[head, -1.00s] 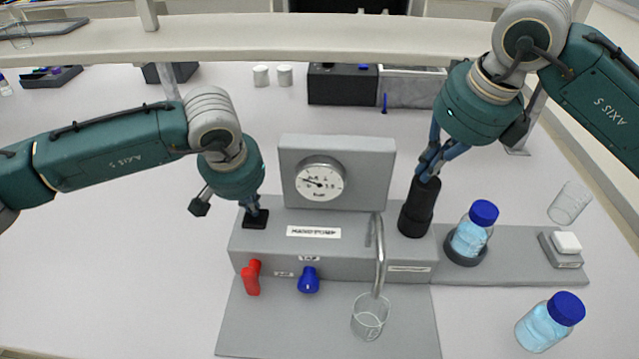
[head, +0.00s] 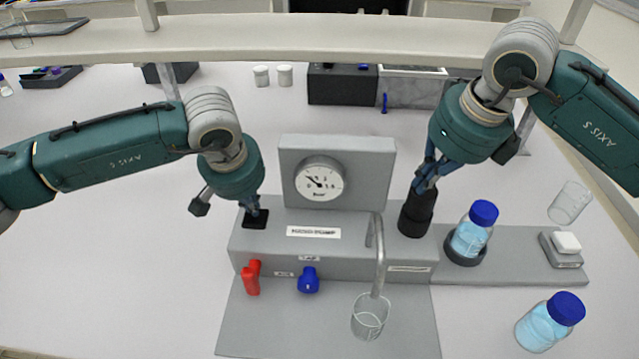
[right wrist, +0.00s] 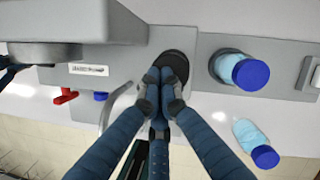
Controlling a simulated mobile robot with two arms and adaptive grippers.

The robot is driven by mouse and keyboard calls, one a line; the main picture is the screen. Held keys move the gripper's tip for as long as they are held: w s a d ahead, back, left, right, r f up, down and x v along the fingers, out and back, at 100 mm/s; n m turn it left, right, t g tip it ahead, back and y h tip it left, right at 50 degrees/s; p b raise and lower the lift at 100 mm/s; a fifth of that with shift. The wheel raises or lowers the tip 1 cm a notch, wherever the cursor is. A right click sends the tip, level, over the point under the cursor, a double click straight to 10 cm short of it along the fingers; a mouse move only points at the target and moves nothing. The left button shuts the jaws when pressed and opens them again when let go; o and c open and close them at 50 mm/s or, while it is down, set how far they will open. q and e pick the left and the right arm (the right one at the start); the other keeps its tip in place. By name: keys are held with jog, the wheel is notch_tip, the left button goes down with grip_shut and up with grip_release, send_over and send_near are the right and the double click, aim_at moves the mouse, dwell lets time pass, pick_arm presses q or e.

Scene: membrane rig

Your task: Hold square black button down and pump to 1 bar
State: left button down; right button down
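The square black button (head: 262,224) is on the left top of the grey hand pump block (head: 330,262). My left gripper (head: 252,211) has its fingers together, tips down on the button. The round gauge (head: 320,178) stands behind the block, its needle pointing to the upper left, below the 1.0 mark. The black pump handle (head: 415,215) is at the block's right end. My right gripper (head: 424,188) has its fingers together, with the tips at the top of the handle. In the right wrist view the closed fingers (right wrist: 166,76) partly cover the black handle (right wrist: 175,58).
A red tap (head: 251,278) and a blue tap (head: 309,281) are on the block's front. A beaker (head: 369,318) stands under the metal spout (head: 380,260). Blue-capped bottles (head: 472,232) (head: 547,322) are at the right. A shelf (head: 330,40) crosses behind.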

jog(key=shift+f, duration=1.2)
jog(key=shift+r, duration=2.7)
jog(key=shift+f, duration=0.1)
jog(key=shift+f, duration=2.6)
jog(key=shift+r, duration=2.7)
jog(key=shift+f, duration=0.1)
